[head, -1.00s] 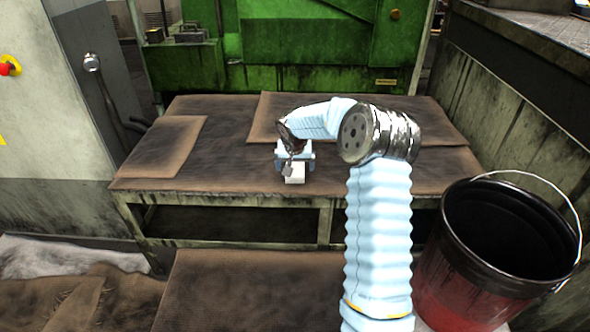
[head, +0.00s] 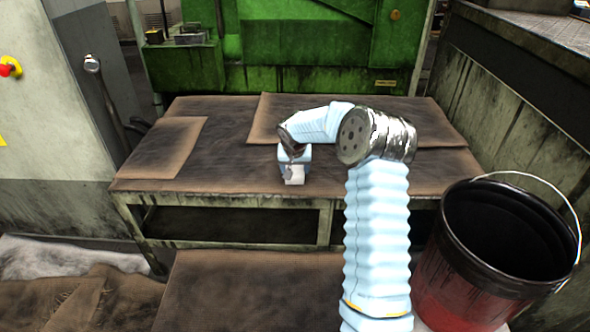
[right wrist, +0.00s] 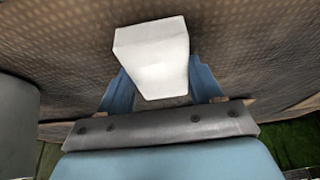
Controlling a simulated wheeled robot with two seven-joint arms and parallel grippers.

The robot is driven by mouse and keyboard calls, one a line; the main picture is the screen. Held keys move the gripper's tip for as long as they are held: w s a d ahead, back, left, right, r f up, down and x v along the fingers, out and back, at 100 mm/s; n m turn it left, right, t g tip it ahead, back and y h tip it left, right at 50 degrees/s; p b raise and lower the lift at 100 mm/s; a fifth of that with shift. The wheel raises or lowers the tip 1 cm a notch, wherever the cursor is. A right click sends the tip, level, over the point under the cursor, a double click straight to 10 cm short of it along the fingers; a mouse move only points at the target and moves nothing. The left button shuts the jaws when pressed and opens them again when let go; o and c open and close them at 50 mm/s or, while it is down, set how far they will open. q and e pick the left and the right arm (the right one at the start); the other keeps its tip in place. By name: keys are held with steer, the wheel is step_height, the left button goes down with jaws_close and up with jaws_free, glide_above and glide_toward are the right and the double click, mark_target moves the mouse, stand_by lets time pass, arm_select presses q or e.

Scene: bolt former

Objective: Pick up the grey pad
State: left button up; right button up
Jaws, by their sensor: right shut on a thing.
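The grey pad (head: 295,173) is a small pale block at the middle front of the worn brown bench top (head: 225,175). It also shows in the right wrist view (right wrist: 155,55) as a whitish block between two blue fingers. My right gripper (head: 294,167) is around the pad and shut on it, with the arm reaching in from the right. The fingers hide part of the pad's sides. I cannot tell whether the pad still touches the bench. My left gripper is not in view.
A green machine (head: 310,45) stands behind the bench. A black and red bucket (head: 470,270) with a wire handle is at the lower right. A grey cabinet (head: 50,130) stands at the left. The bench top left of the gripper is clear.

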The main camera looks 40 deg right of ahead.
mark_target(295, 170)
steer(key=shift+r, duration=0.45)
step_height(295, 170, up, 3)
steer(key=shift+s+a+f, duration=0.1)
steer(key=shift+s, duration=0.05)
steer(key=s+a+r+b, duration=0.1)
steer(key=s+a+r, duration=0.2)
steer(key=s, duration=0.3)
steer(key=s+a+r+b, duration=0.1)
steer(key=s+a+r, duration=0.2)
steer(key=s+r, duration=0.3)
steer(key=shift+a, duration=0.3)
steer(key=shift+r, duration=0.1)
